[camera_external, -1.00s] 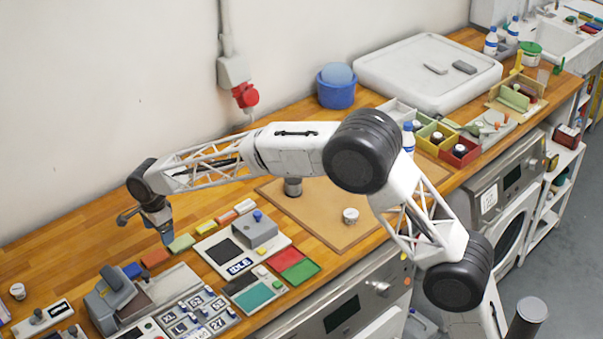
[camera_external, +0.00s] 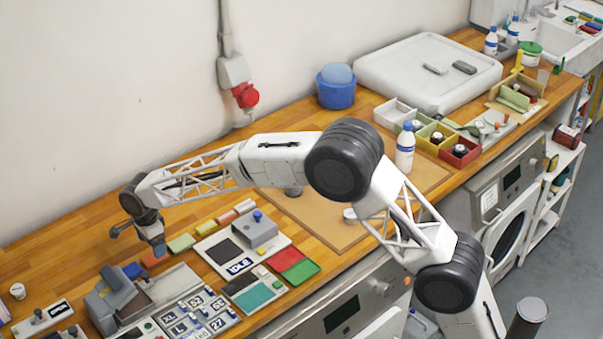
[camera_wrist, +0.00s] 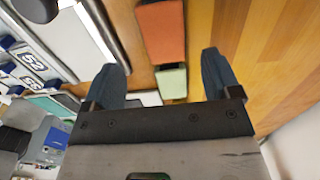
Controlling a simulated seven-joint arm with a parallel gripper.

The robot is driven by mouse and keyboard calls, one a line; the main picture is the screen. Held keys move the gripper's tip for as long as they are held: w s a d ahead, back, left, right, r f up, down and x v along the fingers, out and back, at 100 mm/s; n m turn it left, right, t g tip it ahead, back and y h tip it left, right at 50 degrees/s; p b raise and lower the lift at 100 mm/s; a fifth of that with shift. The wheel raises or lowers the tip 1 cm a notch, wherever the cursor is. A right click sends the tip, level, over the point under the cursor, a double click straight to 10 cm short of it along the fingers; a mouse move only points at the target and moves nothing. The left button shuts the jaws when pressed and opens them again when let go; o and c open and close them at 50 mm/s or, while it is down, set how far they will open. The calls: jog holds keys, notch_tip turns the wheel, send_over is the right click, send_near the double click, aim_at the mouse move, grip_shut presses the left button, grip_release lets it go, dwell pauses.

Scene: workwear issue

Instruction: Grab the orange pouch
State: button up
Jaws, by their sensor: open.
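The orange pouch (camera_external: 151,261) lies on the wooden counter in a row of coloured pouches, between a blue one (camera_external: 132,270) and a pale green one (camera_external: 182,243). My gripper (camera_external: 159,249) is just above it in the external view and hides part of it. In the wrist view the orange pouch (camera_wrist: 162,30) lies at the top middle, beyond my fingertips. My gripper (camera_wrist: 160,66) is open there, with nothing held between its fingers. The pale green pouch (camera_wrist: 172,82) shows between the fingers, below them.
A grey device (camera_external: 112,290) and a panel of numbered tiles (camera_external: 198,314) stand in front of the row. A white unit with an IDLE label (camera_external: 240,266) is to the right. Bare counter (camera_external: 75,235) lies behind the row, towards the wall.

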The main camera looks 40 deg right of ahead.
jog(key=shift+f, duration=0.25)
jog(key=shift+w+f, duration=0.2)
jog(key=shift+f, duration=2.3)
jog(key=shift+c, duration=0.2)
jog(key=c, duration=1)
